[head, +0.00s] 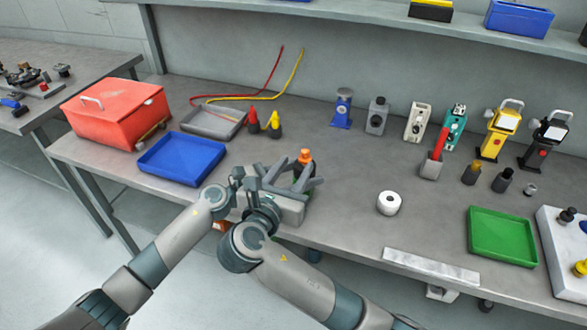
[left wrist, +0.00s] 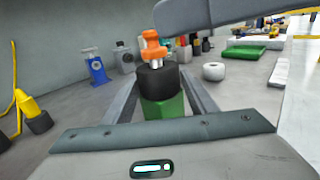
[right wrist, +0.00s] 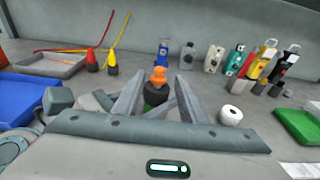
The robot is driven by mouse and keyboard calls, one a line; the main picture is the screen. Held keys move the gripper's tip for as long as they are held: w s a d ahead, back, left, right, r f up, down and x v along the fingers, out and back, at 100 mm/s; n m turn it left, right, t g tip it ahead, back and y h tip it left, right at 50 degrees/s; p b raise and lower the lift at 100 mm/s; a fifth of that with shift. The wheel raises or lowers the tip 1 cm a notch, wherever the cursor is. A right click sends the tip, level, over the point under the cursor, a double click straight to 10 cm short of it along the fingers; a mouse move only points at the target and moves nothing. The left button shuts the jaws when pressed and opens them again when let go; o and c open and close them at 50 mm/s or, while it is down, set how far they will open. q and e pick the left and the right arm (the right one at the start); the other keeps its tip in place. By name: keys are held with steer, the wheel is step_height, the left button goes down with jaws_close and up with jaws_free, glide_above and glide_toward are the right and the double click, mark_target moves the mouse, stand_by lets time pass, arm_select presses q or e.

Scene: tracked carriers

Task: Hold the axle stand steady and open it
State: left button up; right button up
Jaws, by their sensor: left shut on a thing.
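The axle stand, with a green body, black collar and orange top, stands upright near the bench's front edge; its top shows in the head view (head: 305,155), its body in the left wrist view (left wrist: 162,110). My left gripper (left wrist: 160,95) is shut on the green body, one finger on each side. My right gripper (right wrist: 161,80) is open, its fingers spread on either side of the black collar and orange top (right wrist: 159,76); contact cannot be seen. My grippers hide the lower body in the head view.
A blue tray (head: 150,160), a grey tray (head: 200,122) and a red toolbox (head: 105,115) lie to the left. A white roll (head: 389,203) and a green tray (head: 480,235) are to the right. Several jacks stand at the back.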

mark_target(307, 150)
stand_by(0.4)
steer(key=shift+x, duration=6)
steer(key=shift+c, duration=0.3)
jaws_close()
steer(key=shift+r, duration=0.45)
steer(key=shift+r, duration=0.35)
steer(key=shift+r, duration=0.55)
step_height(307, 150, up, 4)
steer(key=shift+f, duration=0.15)
